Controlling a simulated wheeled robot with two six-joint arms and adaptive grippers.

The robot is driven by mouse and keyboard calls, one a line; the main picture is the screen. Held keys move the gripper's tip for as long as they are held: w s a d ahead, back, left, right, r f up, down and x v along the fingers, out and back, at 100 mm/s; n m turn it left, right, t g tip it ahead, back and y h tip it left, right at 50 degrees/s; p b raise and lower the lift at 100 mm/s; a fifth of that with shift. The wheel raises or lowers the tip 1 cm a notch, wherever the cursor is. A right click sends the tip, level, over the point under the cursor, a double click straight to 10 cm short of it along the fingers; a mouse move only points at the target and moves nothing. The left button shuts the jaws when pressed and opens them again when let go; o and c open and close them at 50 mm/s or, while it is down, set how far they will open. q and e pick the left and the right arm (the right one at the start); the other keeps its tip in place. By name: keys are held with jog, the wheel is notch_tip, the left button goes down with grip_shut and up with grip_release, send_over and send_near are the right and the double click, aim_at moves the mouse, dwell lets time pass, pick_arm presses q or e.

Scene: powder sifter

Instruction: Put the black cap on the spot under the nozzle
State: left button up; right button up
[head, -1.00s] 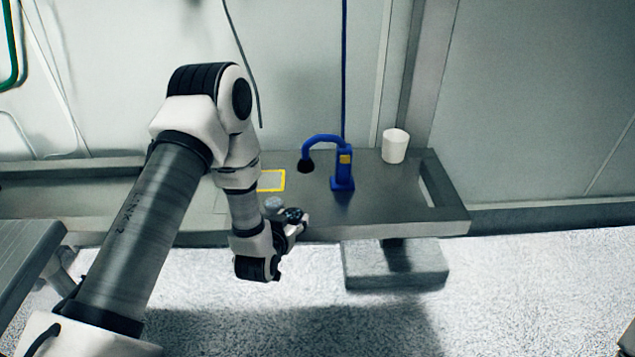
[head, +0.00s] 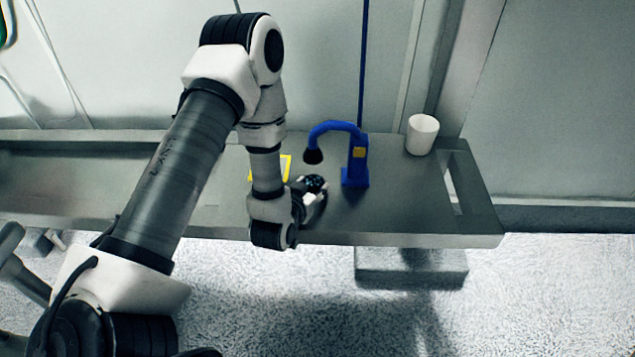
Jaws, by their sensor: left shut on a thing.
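My left gripper (head: 313,188) is over the front part of the metal bench, just below the nozzle in the picture. It is shut on a small dark thing, which I take to be the black cap; it is hard to tell apart from the dark fingers. The blue stand (head: 356,165) stands upright on the bench. Its curved arm ends in a black nozzle (head: 313,156) pointing down. The spot under the nozzle is mostly hidden by my gripper, and I cannot tell how high the gripper is above the bench.
A yellow-edged panel (head: 287,163) lies on the bench, partly behind my left arm. A white cup (head: 421,134) stands at the back right.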

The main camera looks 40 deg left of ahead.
pick_arm(q)
jog(key=shift+v, duration=0.85)
jog(key=shift+w+a+f, duration=0.1)
jog(key=shift+w+f, duration=0.05)
jog(key=shift+f, duration=0.1)
jog(key=o, duration=0.8)
jog(key=shift+w+f, duration=0.15)
jog(key=shift+f, duration=0.05)
jog(key=shift+o, duration=0.8)
jog(key=shift+r, duration=0.15)
